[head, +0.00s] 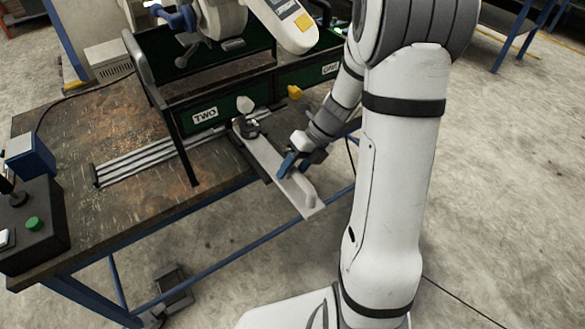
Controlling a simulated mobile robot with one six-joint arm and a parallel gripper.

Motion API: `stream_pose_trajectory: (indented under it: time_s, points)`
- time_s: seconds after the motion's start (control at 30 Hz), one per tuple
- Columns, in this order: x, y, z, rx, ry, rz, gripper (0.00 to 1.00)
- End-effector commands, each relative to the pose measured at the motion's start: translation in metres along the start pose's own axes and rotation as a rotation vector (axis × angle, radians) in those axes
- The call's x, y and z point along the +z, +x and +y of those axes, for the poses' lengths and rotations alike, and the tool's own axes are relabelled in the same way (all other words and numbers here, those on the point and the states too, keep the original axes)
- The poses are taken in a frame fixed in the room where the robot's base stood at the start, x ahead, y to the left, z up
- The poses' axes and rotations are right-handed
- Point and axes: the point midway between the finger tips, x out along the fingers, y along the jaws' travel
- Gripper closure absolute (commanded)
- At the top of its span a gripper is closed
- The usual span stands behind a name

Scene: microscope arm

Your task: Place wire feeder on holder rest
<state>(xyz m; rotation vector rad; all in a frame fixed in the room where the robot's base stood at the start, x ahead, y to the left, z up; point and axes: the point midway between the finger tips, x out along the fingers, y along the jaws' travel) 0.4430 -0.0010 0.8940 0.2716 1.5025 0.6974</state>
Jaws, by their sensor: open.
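My gripper (297,166), with blue fingertips, is open just above a narrow grey plate (262,152) that juts past the table's front edge. A pale raised piece (305,190) stands at the plate's near end, close to the fingertips. I see nothing held between the fingers, and contact with the plate or the raised piece cannot be told. A dark knob-like part with a pale top (246,105) sits at the plate's far end. Nothing is clearly marked as the wire feeder or the holder rest, so I cannot tell which parts these are.
A dark green frame (185,115) labelled TWO and ONE stands on the worn table (100,125). Metal rails (150,160) run along the tabletop. A control box with a green button (34,224) is at left. A white machine (215,15) stands behind. My arm hides the right side.

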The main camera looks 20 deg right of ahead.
Motion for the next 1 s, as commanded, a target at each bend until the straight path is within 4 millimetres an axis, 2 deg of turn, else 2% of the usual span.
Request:
stream_pose_trajectory:
  time_s: [0.17, 0.27, 0.7, 0.83, 1.0]
  points:
    - [0.000, -0.001, 0.001, 0.000, -0.001, 0.000, 0.56]
    - [0.001, -0.009, 0.001, -0.001, -0.002, -0.001, 0.56]
    - [0.001, -0.096, 0.002, -0.002, -0.003, -0.002, 0.56]
    - [0.001, -0.112, 0.002, -0.001, -0.002, -0.001, 0.56]
    - [-0.002, -0.120, 0.007, -0.016, -0.061, 0.008, 0.56]
